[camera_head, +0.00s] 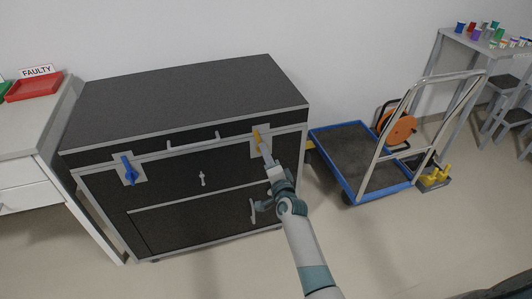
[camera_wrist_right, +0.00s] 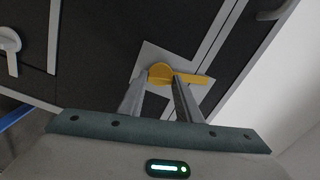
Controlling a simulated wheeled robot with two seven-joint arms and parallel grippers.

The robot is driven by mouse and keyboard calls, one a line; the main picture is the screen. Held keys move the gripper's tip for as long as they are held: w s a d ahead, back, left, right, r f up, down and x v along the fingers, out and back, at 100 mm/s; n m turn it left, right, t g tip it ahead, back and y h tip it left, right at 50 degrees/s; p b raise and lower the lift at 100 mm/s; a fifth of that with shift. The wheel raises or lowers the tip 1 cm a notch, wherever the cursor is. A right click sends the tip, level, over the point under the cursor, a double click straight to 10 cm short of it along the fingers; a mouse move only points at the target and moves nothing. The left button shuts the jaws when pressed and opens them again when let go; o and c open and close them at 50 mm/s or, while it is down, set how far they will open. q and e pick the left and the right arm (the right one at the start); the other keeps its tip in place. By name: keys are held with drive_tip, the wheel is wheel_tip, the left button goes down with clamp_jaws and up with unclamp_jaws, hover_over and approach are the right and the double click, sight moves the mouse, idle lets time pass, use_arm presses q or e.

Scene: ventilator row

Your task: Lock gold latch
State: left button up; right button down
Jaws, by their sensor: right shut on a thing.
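The gold latch (camera_head: 257,135) is on the upper right front of a large black case (camera_head: 180,100) with silver edges. In the right wrist view the gold latch (camera_wrist_right: 163,74) has a round hub and an arm pointing right, on a grey square plate (camera_wrist_right: 150,58). My right gripper (camera_head: 265,156) reaches the latch from the front. In the wrist view its two fingers (camera_wrist_right: 158,92) are at the latch, shut on it, partly covering it. A blue latch (camera_head: 129,170) sits on the case's upper left front. My left gripper is not in view.
A handle (camera_head: 192,141) and a small silver catch (camera_head: 202,179) are on the case front. A blue-edged trolley (camera_head: 345,150) stands right of the case. A white desk (camera_head: 30,130) with a red tray (camera_head: 34,88) is at left. The floor in front is clear.

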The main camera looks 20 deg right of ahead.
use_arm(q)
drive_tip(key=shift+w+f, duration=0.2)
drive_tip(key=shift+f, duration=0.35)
use_arm(e)
drive_tip(key=m, duration=0.2)
drive_tip(key=shift+m, duration=0.4)
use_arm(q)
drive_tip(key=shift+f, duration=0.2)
use_arm(e)
drive_tip(key=c, duration=1.3)
unclamp_jaws()
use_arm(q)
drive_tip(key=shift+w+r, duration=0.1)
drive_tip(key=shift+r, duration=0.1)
use_arm(e)
drive_tip(key=shift+s, duration=0.1)
